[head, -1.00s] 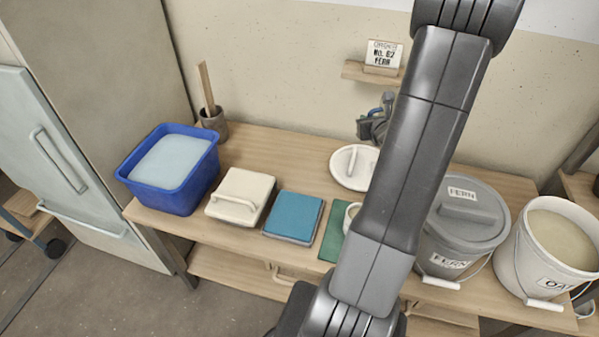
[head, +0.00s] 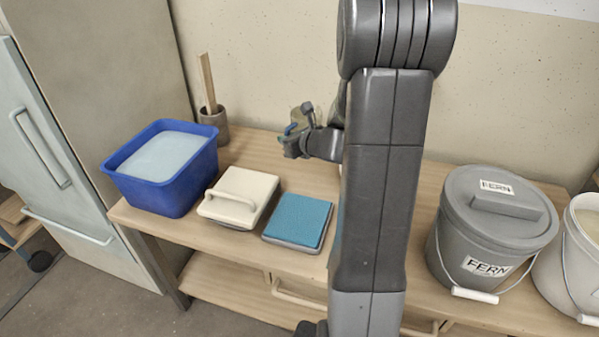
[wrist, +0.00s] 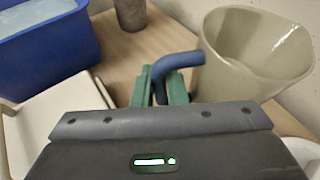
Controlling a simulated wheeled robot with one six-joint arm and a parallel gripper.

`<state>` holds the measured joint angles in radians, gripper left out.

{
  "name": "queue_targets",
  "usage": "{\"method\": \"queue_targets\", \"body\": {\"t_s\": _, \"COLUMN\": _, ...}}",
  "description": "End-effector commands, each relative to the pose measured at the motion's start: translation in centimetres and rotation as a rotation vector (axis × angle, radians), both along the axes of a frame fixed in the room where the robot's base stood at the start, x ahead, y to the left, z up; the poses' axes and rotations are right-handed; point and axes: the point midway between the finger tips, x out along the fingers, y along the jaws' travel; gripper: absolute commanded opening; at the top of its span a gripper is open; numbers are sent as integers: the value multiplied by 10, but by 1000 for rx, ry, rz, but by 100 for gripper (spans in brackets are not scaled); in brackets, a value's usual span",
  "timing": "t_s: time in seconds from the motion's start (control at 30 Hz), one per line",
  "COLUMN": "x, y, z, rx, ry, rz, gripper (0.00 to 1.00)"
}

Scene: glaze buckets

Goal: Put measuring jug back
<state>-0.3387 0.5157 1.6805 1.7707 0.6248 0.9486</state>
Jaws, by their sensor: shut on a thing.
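The measuring jug (wrist: 255,60) is a beige, open-topped vessel with a blue handle at the right of the wrist view. My gripper (wrist: 160,90) is shut on the blue handle with its green fingers. The jug looks roughly upright. My arm hides the bench's middle, including the green mat and most of the white lid.
A blue tub (head: 160,190), cream block with handle (head: 238,198) and teal sponge-like pad (head: 299,218) stand on the bench (head: 240,155). A FERN bucket (head: 485,235) and a pale bucket (head: 570,265) stand right.

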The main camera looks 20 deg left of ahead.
Motion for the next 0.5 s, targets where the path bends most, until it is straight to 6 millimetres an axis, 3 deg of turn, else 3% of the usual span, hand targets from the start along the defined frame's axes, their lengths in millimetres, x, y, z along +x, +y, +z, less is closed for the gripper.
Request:
{"method": "queue_targets", "body": {"t_s": 0.03, "x": 0, "y": 0, "z": -16, "rx": 0, "ry": 4, "rz": 0, "gripper": 0}}
{"method": "queue_targets", "body": {"t_s": 0.2, "x": 0, "y": 0, "z": -44, "rx": 0, "ry": 3, "rz": -1, "gripper": 0}}
{"method": "queue_targets", "body": {"t_s": 0.5, "x": 0, "y": -1, "z": -69, "rx": 0, "ry": 2, "rz": -1, "gripper": 0}}
